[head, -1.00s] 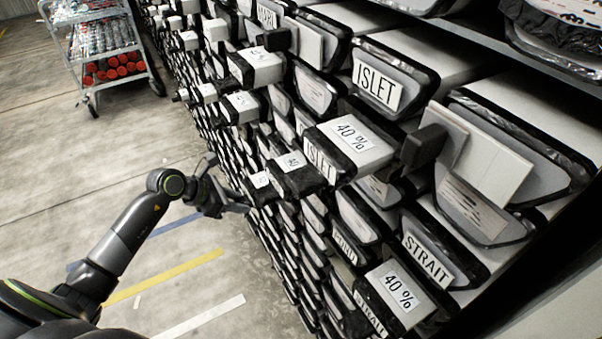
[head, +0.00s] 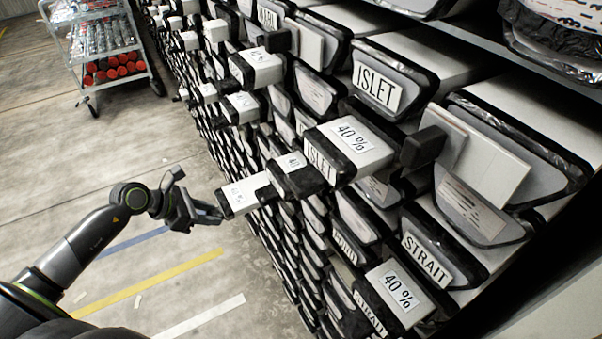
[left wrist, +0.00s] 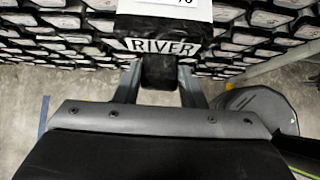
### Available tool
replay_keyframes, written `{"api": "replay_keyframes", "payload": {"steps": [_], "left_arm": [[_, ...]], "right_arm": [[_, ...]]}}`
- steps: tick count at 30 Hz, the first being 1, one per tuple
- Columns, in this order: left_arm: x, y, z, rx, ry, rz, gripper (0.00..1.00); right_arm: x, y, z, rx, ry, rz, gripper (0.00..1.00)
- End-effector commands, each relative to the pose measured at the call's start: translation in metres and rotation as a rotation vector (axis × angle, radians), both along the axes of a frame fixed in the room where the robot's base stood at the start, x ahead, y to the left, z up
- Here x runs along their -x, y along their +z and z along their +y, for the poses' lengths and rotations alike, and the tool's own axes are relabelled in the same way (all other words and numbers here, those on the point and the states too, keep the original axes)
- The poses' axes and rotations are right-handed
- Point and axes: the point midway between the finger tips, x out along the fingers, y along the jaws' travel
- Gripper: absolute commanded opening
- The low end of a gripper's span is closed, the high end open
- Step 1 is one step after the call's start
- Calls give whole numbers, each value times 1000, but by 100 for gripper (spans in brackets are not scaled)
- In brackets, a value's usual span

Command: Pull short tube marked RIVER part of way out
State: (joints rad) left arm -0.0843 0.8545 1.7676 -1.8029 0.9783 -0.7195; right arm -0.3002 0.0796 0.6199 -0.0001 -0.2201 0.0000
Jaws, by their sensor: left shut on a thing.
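The short tube marked RIVER shows in the left wrist view (left wrist: 162,47), with a black front, a white label on top and a black knob (left wrist: 159,72). In the head view a tube with a white-labelled top (head: 243,193) sticks out of the rack at my left gripper (head: 212,213); its front marking cannot be read there. My left gripper also shows in the left wrist view (left wrist: 160,80), its fingers on either side of the knob and shut on it. The tube's rear end is hidden in the rack. My right gripper is not in view.
A tall rack of tubes fills the right, with tubes marked ISLET (head: 377,84) and STRAIT (head: 428,259). Several neighbouring tubes (head: 297,174) also stick out. A metal trolley (head: 108,50) stands at the back left. The floor beside the rack is open.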

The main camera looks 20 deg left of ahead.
Motion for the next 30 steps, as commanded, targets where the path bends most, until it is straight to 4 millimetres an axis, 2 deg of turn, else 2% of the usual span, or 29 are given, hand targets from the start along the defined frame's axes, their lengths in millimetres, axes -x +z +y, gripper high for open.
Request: {"api": "replay_keyframes", "payload": {"steps": [21, 30], "left_arm": [[42, 0, 36, -1, 1, 3, 0], [48, 0, 41, -1, 1, 2, 0]], "right_arm": [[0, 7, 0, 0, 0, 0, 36], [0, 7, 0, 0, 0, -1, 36]]}}
